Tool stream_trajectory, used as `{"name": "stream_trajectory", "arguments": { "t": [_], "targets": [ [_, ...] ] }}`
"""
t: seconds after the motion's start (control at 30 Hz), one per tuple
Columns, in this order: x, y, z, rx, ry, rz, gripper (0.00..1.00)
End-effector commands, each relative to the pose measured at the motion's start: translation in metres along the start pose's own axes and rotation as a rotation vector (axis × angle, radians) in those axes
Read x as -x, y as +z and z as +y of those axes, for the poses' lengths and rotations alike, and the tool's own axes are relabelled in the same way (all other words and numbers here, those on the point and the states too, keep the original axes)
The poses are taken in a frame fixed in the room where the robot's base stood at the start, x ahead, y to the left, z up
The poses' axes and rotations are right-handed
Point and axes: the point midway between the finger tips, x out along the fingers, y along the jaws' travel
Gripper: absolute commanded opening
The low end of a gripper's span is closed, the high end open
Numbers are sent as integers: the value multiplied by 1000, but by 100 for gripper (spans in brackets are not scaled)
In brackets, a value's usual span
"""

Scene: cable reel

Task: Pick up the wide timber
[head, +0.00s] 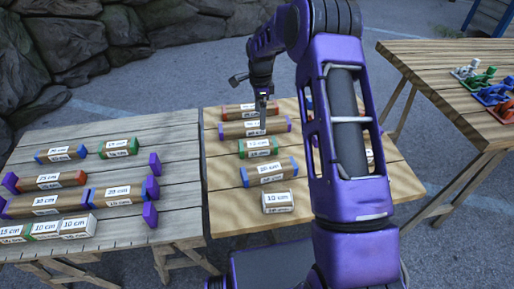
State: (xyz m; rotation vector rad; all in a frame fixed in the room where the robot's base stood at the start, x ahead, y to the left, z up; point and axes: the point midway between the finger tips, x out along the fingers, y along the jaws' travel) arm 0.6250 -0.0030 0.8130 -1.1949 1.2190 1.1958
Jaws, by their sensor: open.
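Several labelled timbers with coloured ends lie on the middle table. The far one (237,110) has red ends. The timber just nearer (235,130) has blue-purple ends and looks the longest there, but I cannot tell for sure which is the wide timber. Nearer still are a green-ended timber (258,148), a blue-ended timber (268,171) and a white-ended short block (278,201). My gripper (262,126) points down over the blue-purple-ended timber and hides part of it. It is open; contact cannot be made out.
The left table (165,190) holds several more labelled timbers, such as a long one (45,204), and purple end pieces (150,214). The right table (440,75) carries small coloured parts (490,90). My arm hides the middle table's right part. A stone wall stands behind.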

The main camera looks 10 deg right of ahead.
Motion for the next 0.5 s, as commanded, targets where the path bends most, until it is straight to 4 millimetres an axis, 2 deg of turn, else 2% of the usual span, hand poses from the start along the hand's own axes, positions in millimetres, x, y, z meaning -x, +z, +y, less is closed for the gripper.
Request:
{"name": "stream_trajectory", "arguments": {
  "t": [0.03, 0.3, 0.5],
  "targets": [
    [-13, 0, 1, 0, 5, -1, 100],
    [-73, 0, 1, 0, 3, -1, 100],
    [-102, 1, 0, 0, 0, -1, 100]
  ]
}}
